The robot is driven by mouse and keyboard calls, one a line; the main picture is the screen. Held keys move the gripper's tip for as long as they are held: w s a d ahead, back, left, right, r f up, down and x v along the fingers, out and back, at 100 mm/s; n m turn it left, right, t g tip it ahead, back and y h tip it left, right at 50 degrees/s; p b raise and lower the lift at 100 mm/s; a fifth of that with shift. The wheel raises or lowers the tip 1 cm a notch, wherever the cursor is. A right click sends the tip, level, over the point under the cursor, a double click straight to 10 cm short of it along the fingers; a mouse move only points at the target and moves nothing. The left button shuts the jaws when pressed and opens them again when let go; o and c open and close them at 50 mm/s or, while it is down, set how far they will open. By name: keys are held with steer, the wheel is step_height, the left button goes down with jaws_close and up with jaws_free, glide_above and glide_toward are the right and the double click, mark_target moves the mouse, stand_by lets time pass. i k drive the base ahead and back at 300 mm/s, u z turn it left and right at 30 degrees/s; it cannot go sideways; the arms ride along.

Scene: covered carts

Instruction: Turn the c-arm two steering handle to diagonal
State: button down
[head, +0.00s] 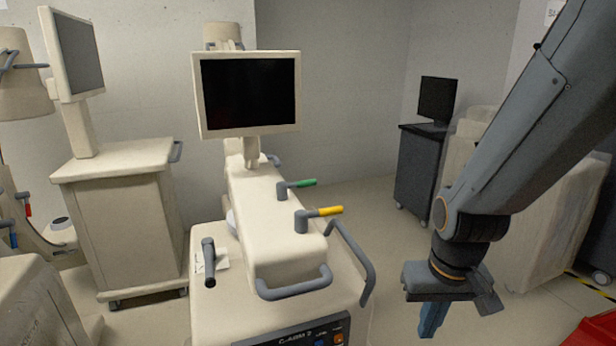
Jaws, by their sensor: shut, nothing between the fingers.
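The C-ARM 2 unit (283,250) stands in the middle of the head view, its name on a front panel (300,335). A dark grey lever handle (209,262) on its left side points toward me, beside a small white label (223,262). A green-tipped handle (297,184) and a yellow-tipped handle (318,213) on its top both point right. Which of these is the steering handle cannot be read from the picture. My gripper (431,321) is shut and empty, pointing down to the right of the unit and apart from all handles.
Grey rails (296,287) curve around the unit's front and right side. A monitor (248,93) stands at its back. A white monitor cart (125,210) is at left, a dark cart (422,170) at back right, and a covered cart (550,220) behind my arm. Floor shows between them.

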mark_target(208, 245)
steer(key=u, duration=1.05)
steer(key=k, duration=0.35)
steer(key=u, duration=0.25)
steer(key=i, duration=0.45)
steer(key=z, duration=1.35)
steer(key=k, duration=1.05)
steer(key=u, duration=1.3)
steer(key=i, duration=0.9)
steer(key=u, duration=0.05)
